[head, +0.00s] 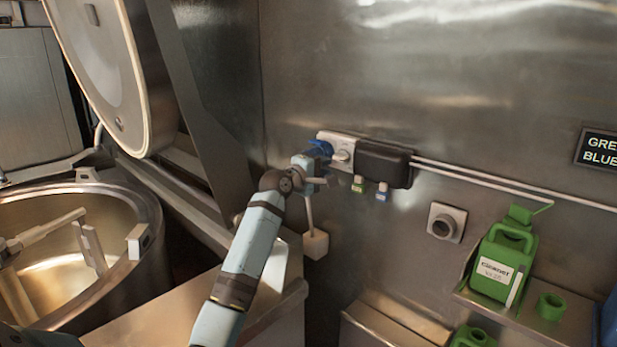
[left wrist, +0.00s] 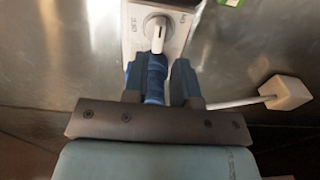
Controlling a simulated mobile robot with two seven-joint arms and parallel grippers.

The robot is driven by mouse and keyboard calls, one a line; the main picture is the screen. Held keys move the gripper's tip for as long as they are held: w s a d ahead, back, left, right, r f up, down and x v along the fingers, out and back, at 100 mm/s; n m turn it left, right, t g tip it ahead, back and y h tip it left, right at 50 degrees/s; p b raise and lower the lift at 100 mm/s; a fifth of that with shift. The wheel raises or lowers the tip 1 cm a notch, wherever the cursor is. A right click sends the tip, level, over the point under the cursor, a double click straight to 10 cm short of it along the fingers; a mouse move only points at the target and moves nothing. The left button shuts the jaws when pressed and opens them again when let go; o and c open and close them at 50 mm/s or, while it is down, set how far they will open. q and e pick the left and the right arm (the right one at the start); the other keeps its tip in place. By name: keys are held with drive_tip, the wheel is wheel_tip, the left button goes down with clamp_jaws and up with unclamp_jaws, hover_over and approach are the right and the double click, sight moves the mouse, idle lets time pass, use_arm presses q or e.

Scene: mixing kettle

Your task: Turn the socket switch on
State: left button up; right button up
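The socket switch (left wrist: 156,28) is a round white rotary knob on a pale panel (head: 337,146) on the steel wall. In the left wrist view its handle stands roughly upright between markings at left and right, too small to read surely. A bright blue plug-like piece (left wrist: 155,78) lies just below the knob. My left gripper (left wrist: 160,75) has its two blue-grey fingers on either side of this blue piece; I cannot tell whether they press on it. In the head view this gripper (head: 316,160) is at the left end of the panel. My right gripper is not in view.
A black box (head: 385,163) with two small tags adjoins the panel, and pipes run right from it. The kettle (head: 85,250) with raised lid is left; a green cleaner can (head: 505,262) stands right.

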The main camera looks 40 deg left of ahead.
use_arm(q)
drive_tip(key=s, duration=0.6)
drive_tip(key=shift+s+a+b, duration=0.25)
drive_tip(key=shift+s+b, duration=0.05)
drive_tip(key=shift+b, duration=0.1)
drive_tip(key=s+d+f+m+g, duration=0.45)
drive_tip(key=s+d+f, duration=0.25)
drive_tip(key=f, duration=0.4)
drive_tip(key=s+d+f+m+g, duration=0.3)
drive_tip(key=s+d+f+m, duration=0.3)
drive_tip(key=f, duration=0.6)
drive_tip(key=s+d+f+m+g, duration=0.2)
drive_tip(key=s+d+f+m, duration=0.15)
drive_tip(key=s, duration=0.65)
drive_tip(key=s+d+f+m+g+y, duration=0.1)
drive_tip(key=s+d+f+m+g, duration=0.2)
drive_tip(key=s, duration=0.6)
drive_tip(key=s+d+f+m+g, duration=0.2)
drive_tip(key=s+d, duration=0.3)
drive_tip(key=s, duration=0.5)
drive_tip(key=w+d+f+t+h+p, duration=0.1)
drive_tip(key=w+d+f+t+p, duration=0.1)
drive_tip(key=f, duration=0.3)
drive_tip(key=w+d+f+m+t+h+p, duration=0.1)
drive_tip(key=w+d+f+t+h+p, duration=0.1)
drive_tip(key=w+d+f+t, duration=0.2)
drive_tip(key=shift+w+f+t, duration=0.4)
drive_tip(key=shift+f+t, duration=0.1)
drive_tip(key=shift+t, duration=0.25)
